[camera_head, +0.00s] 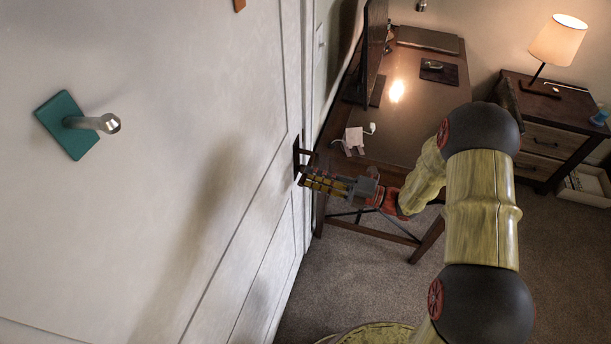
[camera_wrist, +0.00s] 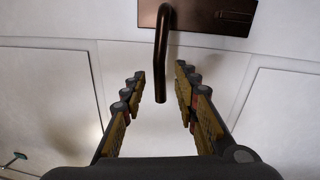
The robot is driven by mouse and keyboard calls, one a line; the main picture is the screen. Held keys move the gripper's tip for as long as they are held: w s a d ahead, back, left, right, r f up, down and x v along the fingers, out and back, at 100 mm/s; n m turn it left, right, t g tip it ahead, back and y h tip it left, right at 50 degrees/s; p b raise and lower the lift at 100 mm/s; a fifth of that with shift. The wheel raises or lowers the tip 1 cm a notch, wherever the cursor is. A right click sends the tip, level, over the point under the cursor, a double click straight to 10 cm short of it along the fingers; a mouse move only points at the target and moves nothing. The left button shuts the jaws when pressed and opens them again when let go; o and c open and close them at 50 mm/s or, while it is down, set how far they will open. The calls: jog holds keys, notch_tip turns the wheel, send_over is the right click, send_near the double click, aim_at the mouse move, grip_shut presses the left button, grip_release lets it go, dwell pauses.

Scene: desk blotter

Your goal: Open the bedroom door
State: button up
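The white panelled door (camera_head: 215,110) fills the left of the head view and the background of the wrist view (camera_wrist: 55,85). Its dark bronze handle (camera_head: 297,152) shows near the door's far edge in the head view. In the wrist view, the handle (camera_wrist: 161,70) hangs from a dark plate (camera_wrist: 225,14) as a bent bar. My gripper (camera_head: 304,172) is at the handle in the head view. In the wrist view, my gripper (camera_wrist: 160,76) is open, with one finger on each side of the bar and visible gaps to both. The fingertips partly hide the handle in the head view.
A teal plate with a metal peg (camera_head: 76,123) sticks out from the white surface at left. A desk (camera_head: 418,112) with a monitor (camera_head: 372,45) stands just beyond my gripper. A nightstand (camera_head: 545,125) with a lit lamp (camera_head: 558,40) is at right. Carpet (camera_head: 365,280) lies below.

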jog(key=shift+x, duration=1.35)
jog(key=shift+c, duration=1)
grip_shut()
